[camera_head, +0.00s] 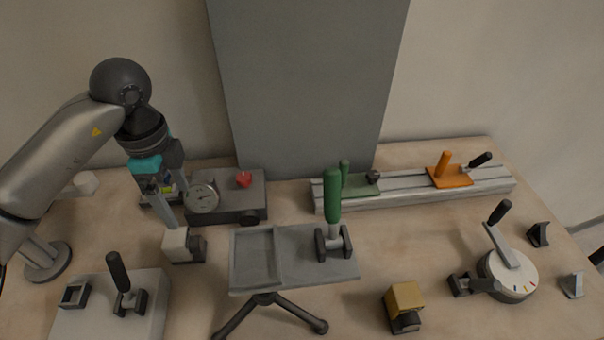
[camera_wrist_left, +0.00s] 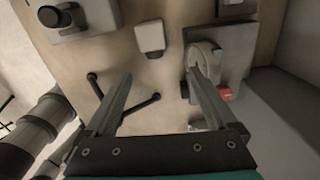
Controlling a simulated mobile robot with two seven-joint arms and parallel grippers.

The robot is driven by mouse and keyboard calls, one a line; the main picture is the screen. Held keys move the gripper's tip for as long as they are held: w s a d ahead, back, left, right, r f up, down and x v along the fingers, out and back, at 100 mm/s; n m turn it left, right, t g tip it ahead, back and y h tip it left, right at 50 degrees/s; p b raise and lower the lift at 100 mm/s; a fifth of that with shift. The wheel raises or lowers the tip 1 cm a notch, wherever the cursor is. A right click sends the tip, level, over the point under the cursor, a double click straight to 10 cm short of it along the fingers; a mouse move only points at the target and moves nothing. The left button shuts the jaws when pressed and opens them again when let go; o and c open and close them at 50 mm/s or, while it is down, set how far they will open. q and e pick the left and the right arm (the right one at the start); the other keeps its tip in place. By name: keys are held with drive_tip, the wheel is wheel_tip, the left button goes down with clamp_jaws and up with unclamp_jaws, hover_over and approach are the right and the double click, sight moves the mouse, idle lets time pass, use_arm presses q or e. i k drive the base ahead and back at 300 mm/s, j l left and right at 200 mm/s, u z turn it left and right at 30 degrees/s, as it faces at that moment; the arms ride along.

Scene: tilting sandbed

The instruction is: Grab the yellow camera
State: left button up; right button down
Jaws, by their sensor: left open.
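The yellow camera (camera_head: 405,298), a small yellow block with a dark round front part, sits on the table at the front, right of centre. It does not show in the left wrist view. My left gripper (camera_head: 168,208) is far to its left, pointing down above the left side of the table. It is open and empty; its two spread fingers also show in the left wrist view (camera_wrist_left: 160,78). A white block-shaped camera (camera_head: 177,243) is just below the left fingertips in the head view, and it shows in the left wrist view (camera_wrist_left: 150,38). My right gripper is not in view.
A grey tray on a tripod (camera_head: 255,258) with a green handle (camera_head: 332,197) stands between my left gripper and the yellow camera. A dial gauge (camera_head: 203,196) is beside my gripper. A rail (camera_head: 410,198) lies behind; a round lever device (camera_head: 511,276) is at right.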

sight(402, 302)
drive_tip(key=z, duration=1.1)
